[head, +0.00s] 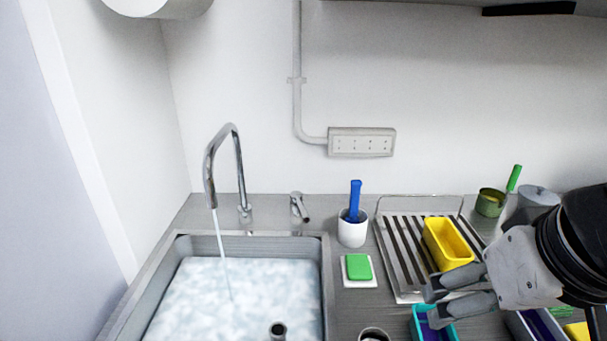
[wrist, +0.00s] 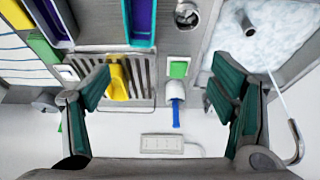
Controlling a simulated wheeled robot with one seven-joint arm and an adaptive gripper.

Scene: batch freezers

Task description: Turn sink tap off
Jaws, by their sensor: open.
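The sink tap (head: 240,175) is a tall chrome gooseneck at the back of the sink (head: 328,265). A stream of water (head: 223,255) runs from its spout into the basin. A small chrome lever (head: 298,207) stands on the counter just right of the tap's base. My gripper (head: 434,304) is at the lower right, well apart from the tap and lever, over the counter by the drying rack. In the wrist view my gripper (wrist: 160,82) is open with nothing between its fingers. The tap's spout (wrist: 295,140) shows there at the right edge; I cannot make out the lever.
A white cup (head: 352,232) with a blue-handled brush and a green sponge (head: 358,267) stand between sink and rack. The drying rack (head: 400,255) holds a yellow tub (head: 448,243). A teal bin (head: 420,325) is near my gripper. Space above the sink is clear.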

